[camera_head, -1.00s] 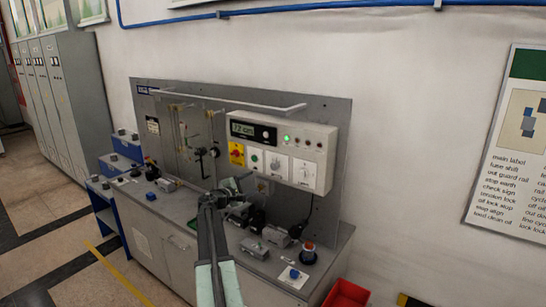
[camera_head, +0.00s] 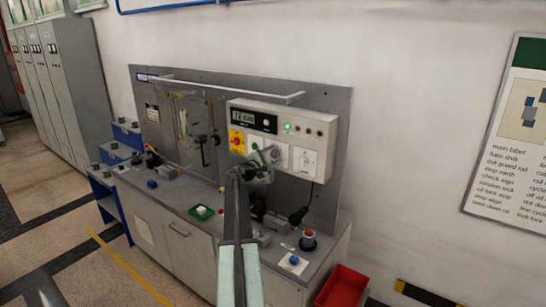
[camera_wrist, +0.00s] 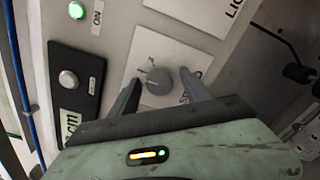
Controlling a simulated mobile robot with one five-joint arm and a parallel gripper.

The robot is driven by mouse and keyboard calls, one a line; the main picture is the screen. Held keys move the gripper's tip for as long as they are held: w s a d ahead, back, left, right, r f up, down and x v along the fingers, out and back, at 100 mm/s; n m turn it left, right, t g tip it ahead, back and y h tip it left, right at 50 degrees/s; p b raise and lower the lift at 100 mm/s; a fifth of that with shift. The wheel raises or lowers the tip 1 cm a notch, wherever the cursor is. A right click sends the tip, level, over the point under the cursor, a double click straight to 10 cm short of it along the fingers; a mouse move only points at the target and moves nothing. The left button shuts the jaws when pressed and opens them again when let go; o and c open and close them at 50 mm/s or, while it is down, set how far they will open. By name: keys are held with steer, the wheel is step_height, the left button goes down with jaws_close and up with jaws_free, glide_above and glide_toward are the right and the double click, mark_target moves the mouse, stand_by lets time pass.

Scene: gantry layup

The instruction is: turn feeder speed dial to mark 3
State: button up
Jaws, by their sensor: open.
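The feeder speed dial (camera_wrist: 159,81) is a grey round knob on a white plate in the wrist view. Marks show at its left, and a partly covered label that seems to read SPEED is at its right. My gripper (camera_wrist: 159,77) is open, with one finger on each side of the knob. I cannot tell whether the fingers touch it. In the head view my gripper (camera_head: 268,157) is at the front of the control box (camera_head: 318,135) and covers much of the dial. The mark that the dial points at is not readable.
A green lamp (camera_wrist: 76,10) and a black display panel (camera_wrist: 78,95) are beside the dial. Another white switch plate (camera_head: 305,161) is to its right. A red-yellow switch (camera_head: 237,141) is to the left.

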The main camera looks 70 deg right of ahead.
jaws_close()
steer(key=shift+m, duration=0.3)
steer(key=m, duration=0.3)
steer(key=shift+a+f+m, duration=0.1)
steer(key=shift+m, duration=0.3)
steer(key=shift+s+m, duration=0.1)
steer(key=shift+m, duration=2.2)
